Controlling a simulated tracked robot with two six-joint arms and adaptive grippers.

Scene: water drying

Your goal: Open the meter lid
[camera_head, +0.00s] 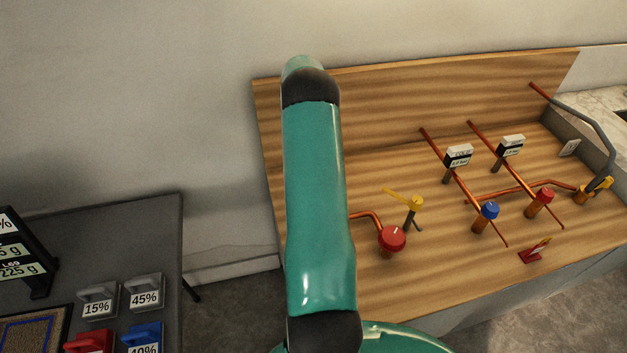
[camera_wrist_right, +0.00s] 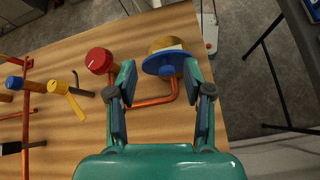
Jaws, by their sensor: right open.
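The meter shows in the right wrist view as a round brass body (camera_wrist_right: 166,43) with a white patch. A blue disc (camera_wrist_right: 163,64), which looks like its lid, sits at its near side; I cannot tell how far it is open. My right gripper (camera_wrist_right: 158,80) is open and empty. Its two fingers point at the meter, one on each side of the blue disc's near edge, with no clear contact. In the head view my teal arm stands in front of that part of the board and hides the meter and the gripper. My left gripper is not in view.
A red knob (camera_head: 392,238) on a copper pipe is close beside the meter; it also shows in the wrist view (camera_wrist_right: 99,60). A yellow valve (camera_head: 409,201), blue knob (camera_head: 487,211) and small gauges (camera_head: 458,157) stand on the wooden board (camera_head: 440,270). A dark table (camera_head: 155,225) is at left.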

